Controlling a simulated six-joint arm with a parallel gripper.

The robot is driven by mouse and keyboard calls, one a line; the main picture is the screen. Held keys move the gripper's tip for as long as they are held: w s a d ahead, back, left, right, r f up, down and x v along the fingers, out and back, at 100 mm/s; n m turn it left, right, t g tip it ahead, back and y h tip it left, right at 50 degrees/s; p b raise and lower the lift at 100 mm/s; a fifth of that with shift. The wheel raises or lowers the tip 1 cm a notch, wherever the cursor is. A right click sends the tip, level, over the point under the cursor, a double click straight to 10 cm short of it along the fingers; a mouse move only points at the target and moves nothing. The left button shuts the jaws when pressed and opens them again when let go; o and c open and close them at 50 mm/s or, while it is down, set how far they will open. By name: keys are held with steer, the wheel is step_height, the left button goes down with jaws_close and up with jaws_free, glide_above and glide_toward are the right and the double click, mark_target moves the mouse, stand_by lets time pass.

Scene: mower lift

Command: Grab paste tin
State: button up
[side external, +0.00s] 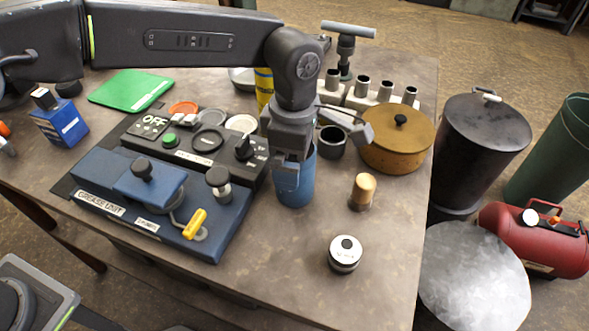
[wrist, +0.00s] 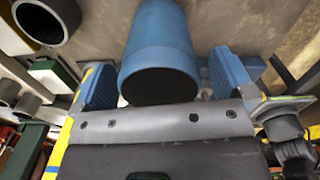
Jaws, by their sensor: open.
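A small round tin (side external: 344,256) with a pale lid and a dark centre stands upright near the table's front right; it looks like the paste tin, but its lettering is too small to read. My gripper (side external: 288,165) is well behind and left of it, pointing down at a blue cylinder (side external: 296,190). In the wrist view the blue cylinder (wrist: 160,45) shows its dark end between my two blue-padded fingers (wrist: 158,85). The fingers are apart, with a visible gap beside the cylinder. The small tin is not seen in the wrist view.
A cork-topped jar (side external: 361,192) stands between the cylinder and the tin. A brown lidded pot (side external: 397,145) and a dark cup (side external: 331,142) are behind. The blue grease unit (side external: 150,205) fills the left. Bare table (side external: 290,270) surrounds the tin.

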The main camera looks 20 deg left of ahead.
steer(key=shift+f, duration=0.9)
steer(key=c, duration=1.2)
steer(key=shift+r, duration=0.1)
steer(key=shift+c, duration=0.5)
steer(key=shift+r, duration=0.1)
